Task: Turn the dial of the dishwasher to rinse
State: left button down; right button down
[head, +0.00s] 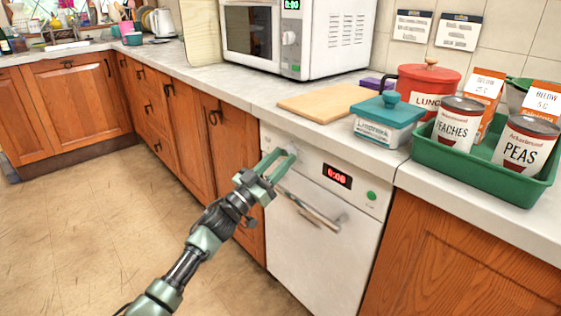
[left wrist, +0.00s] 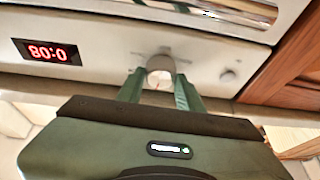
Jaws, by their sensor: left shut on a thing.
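The white dishwasher (head: 315,240) stands under the counter, its door closed. Its dial (left wrist: 160,70) is a pale round knob on the front panel, seen in the left wrist view. My left gripper (head: 282,155) reaches the panel's upper left in the head view. In the left wrist view my left gripper (left wrist: 160,88) has one green finger on each side of the dial and is shut on it. The fingers mostly hide the dial in the head view. I cannot read the dial's marks or its setting. My right gripper is in neither view.
A red-digit display (head: 337,176), a green button (head: 372,195) and a bar handle (head: 308,208) are on the dishwasher front.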

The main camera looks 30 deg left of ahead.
pick_arm(q)
jog(key=m+h, duration=0.1)
jog(key=m, duration=0.1)
jog(key=m+g+h, duration=0.1)
jog(key=m, duration=0.2)
jog(key=m+g+h+b, duration=0.1)
jog(key=m, duration=0.2)
jog(key=shift+w+a+h, duration=0.1)
jog(key=shift+a+h, duration=0.2)
jog(key=shift+h, duration=0.1)
jog(key=m+g+h, duration=0.1)
jog(key=m, duration=0.2)
jog(key=shift+m+g+h, duration=0.5)
jog(key=shift+m+g, duration=0.2)
jog(key=shift+m, duration=0.9)
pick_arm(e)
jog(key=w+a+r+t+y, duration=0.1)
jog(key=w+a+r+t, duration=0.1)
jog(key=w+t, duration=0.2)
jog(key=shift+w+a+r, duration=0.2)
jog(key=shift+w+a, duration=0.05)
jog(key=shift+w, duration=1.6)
pick_arm(q)
jog(key=c, duration=0.9)
grip_release()
